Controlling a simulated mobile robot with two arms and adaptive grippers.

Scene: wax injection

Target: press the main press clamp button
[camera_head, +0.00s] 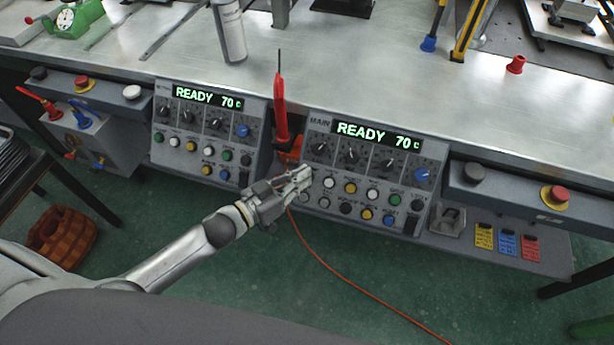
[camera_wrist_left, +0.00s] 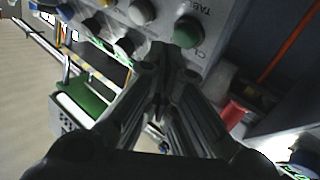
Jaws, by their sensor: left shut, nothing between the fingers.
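The main press panel (camera_head: 362,170), lettered MAIN, has a lit READY 70 display, knobs and two rows of coloured buttons. My left gripper (camera_head: 306,174) is shut and empty at the left end of its upper button row, covering that corner. In the left wrist view, my left gripper's fingertips (camera_wrist_left: 162,52) are together close to a green button (camera_wrist_left: 187,31). Partly visible lettering beside this button starts with "CL". I cannot tell whether the fingertips touch it. My right gripper is not in view.
A second panel (camera_head: 203,128) with a similar READY display is at the left. A red-handled tool (camera_head: 280,105) stands between the panels, and an orange cable (camera_head: 345,275) runs to the floor. The metal table top (camera_head: 330,85) lies above the panels. A red stop button (camera_head: 558,194) is at the right.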

